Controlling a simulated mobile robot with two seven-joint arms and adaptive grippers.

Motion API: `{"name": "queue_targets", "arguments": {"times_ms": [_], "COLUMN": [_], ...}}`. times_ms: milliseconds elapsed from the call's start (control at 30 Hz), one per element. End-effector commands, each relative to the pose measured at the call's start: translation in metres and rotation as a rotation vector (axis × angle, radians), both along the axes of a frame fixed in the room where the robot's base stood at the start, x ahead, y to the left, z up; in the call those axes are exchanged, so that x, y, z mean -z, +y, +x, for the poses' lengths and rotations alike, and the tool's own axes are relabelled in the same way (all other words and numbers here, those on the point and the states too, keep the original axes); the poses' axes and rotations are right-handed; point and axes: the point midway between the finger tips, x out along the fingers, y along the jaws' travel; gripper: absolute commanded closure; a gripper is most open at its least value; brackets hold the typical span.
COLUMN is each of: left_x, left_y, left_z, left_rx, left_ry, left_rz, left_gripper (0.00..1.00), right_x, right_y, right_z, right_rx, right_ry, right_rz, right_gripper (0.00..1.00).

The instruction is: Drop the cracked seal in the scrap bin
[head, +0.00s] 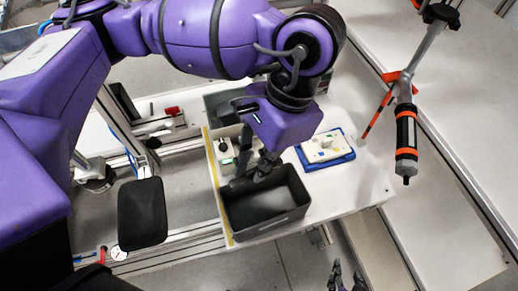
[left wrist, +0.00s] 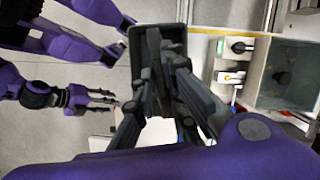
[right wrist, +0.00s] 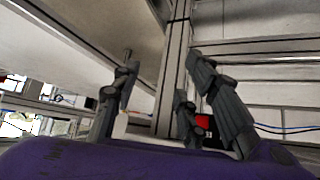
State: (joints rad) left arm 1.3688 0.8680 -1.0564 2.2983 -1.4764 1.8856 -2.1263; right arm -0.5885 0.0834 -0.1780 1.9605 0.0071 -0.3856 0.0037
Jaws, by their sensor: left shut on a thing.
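My left gripper (head: 262,172) is over the back left part of an open dark grey bin (head: 297,187), with its fingers pointing down. In the left wrist view the bin rim (left wrist: 131,45) shows behind the fingers. The left gripper (left wrist: 163,75) is shut on a thin dark thing (left wrist: 153,50), which I take to be the seal. It blends with the dark fingers, and no crack can be made out. My right gripper (head: 345,280) is at the bottom edge of the head view. In the right wrist view its fingers (right wrist: 160,100) are spread and empty.
A second grey bin (left wrist: 285,100) stands further back. White blocks with black knobs (head: 222,147) are beside the near bin. A blue tray (head: 340,157) with a white block lies to its right. A hanging tool (head: 405,135) is above the right side.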

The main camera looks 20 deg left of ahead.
Motion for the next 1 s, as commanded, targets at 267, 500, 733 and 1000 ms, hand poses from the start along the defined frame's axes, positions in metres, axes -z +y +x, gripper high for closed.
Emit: {"name": "queue_targets", "arguments": {"times_ms": [267, 500, 733, 1000], "left_x": [0.036, 0.046, 0.045, 0.045], "left_y": [0.001, 0.0, 0.0, 0.0], "left_z": [-0.002, -0.001, -0.001, -0.001], "left_rx": [-0.001, -0.001, -0.002, -0.002], "left_ry": [0.009, 0.006, 0.004, 0.004], "left_rz": [0.001, 0.0, 0.0, 0.0], "left_gripper": [1.0, 1.0, 1.0, 0.67], "right_x": [0.013, 0.013, 0.011, 0.012], "right_y": [-0.008, -0.009, -0.007, -0.003], "right_z": [-0.013, -0.01, -0.007, -0.007], "right_rx": [0.003, 0.004, 0.005, 0.008], "right_ry": [0.023, 0.015, 0.01, 0.011], "right_rz": [-0.014, -0.016, -0.012, -0.004], "right_gripper": [0.6, 0.6, 0.6, 0.6]}}
